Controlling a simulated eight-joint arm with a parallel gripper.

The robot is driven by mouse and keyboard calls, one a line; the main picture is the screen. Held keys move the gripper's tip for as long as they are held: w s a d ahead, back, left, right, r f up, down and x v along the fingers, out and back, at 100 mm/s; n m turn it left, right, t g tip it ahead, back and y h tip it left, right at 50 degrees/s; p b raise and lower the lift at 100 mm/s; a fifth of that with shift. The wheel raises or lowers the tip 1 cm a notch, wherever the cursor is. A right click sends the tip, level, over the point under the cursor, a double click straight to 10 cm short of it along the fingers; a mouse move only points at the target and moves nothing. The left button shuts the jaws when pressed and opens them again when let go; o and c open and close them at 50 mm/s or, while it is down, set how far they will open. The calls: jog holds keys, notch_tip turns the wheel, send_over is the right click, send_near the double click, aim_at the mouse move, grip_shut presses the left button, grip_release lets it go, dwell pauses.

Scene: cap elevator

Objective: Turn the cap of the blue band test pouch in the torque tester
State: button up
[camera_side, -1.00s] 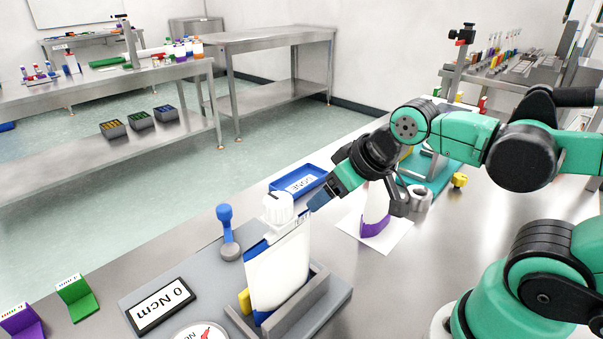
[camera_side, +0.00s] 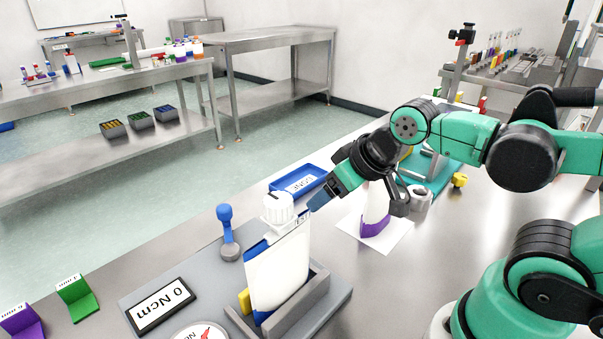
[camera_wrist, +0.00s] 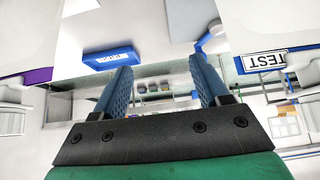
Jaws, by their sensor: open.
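The test pouch (camera_side: 278,272) is white with blue edge bands and stands upright in the grey holder of the torque tester (camera_side: 318,305). Its white ribbed cap (camera_side: 278,209) is on top. The tester display (camera_side: 162,305) reads 0 Ncm, and a dial is cut off at the bottom edge. My gripper (camera_side: 318,203) is open just right of the cap; the side view does not clearly show whether they touch. In the wrist view, the gap between my gripper's fingers (camera_wrist: 162,85) is empty. The TEST-labelled pouch (camera_wrist: 265,25) and its cap (camera_wrist: 309,75) lie right of the fingers.
A blue tray (camera_side: 300,182) lies beyond the tester. A blue-topped post (camera_side: 226,228) stands left of the cap. Green (camera_side: 77,299) and purple (camera_side: 22,321) label stands are at lower left.

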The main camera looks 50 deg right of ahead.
jog(key=shift+o, duration=0.4)
notch_tip(320, 180, up, 17)
jog(key=n+g, duration=0.7)
jog(key=n, duration=0.4)
send_over(280, 199)
notch_tip(280, 199, down, 5)
jog(key=shift+f, duration=3.1)
